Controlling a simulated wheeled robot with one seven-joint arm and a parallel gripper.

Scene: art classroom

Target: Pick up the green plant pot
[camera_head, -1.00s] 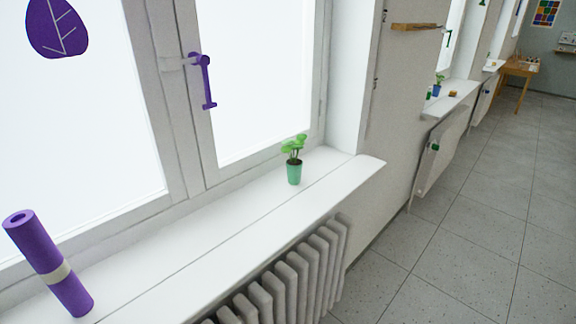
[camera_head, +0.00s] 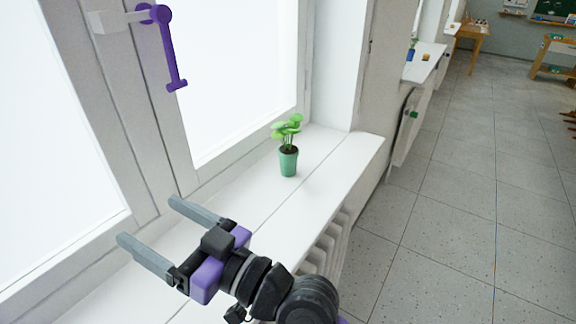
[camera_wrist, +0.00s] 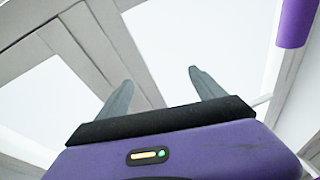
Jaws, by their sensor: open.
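The green plant pot (camera_head: 288,162) stands upright on the white windowsill, with a leafy green plant (camera_head: 287,130) in it. My gripper (camera_head: 157,228) is open and empty in the head view, above the sill, to the left of the pot and nearer to me. Its two grey fingers point left toward the window, away from the pot. In the wrist view the open fingers (camera_wrist: 158,92) show against the window, and the pot is not in that view.
The windowsill (camera_head: 318,190) is clear around the pot. A purple window handle (camera_head: 171,55) hangs on the frame to the left and also shows in the wrist view (camera_wrist: 295,22). A radiator (camera_head: 328,250) is below the sill. Open tiled floor (camera_head: 450,220) lies to the right.

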